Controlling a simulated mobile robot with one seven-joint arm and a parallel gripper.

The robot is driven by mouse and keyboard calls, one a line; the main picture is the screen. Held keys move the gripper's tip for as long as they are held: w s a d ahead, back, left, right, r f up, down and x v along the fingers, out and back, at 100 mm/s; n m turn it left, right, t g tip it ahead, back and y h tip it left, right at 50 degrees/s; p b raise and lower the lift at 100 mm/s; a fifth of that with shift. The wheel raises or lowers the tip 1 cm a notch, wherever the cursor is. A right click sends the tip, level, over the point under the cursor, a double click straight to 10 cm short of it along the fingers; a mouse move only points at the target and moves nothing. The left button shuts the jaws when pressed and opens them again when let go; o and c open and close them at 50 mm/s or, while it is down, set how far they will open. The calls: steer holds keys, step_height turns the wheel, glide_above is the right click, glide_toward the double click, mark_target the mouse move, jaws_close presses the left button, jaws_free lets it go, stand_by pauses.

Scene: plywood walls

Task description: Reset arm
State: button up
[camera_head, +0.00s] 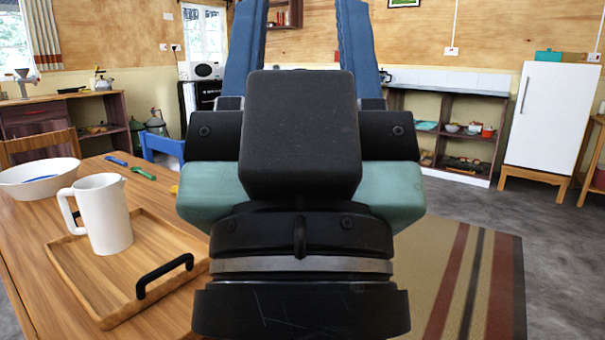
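My gripper (301,8) fills the middle of the head view, seen from behind. Its two blue fingers point up and away from the camera and stand wide apart. Only the far wall and a wall shelf show between them, so it looks open and empty. The black and teal wrist and hand body sit below the fingers and hide part of the room behind. The gripper is to the right of the wooden table, apart from the things on it.
The wooden table (100,174) at left bears a wooden tray (98,312) with black handles, a white jug (104,215) and a white bowl (38,178). A striped rug (480,285) lies at right. A white fridge (550,115) and low shelves (455,130) stand behind.

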step_height(320, 180, up, 35)
steer(key=p, duration=3.3)
steer(key=shift+f, duration=0.1)
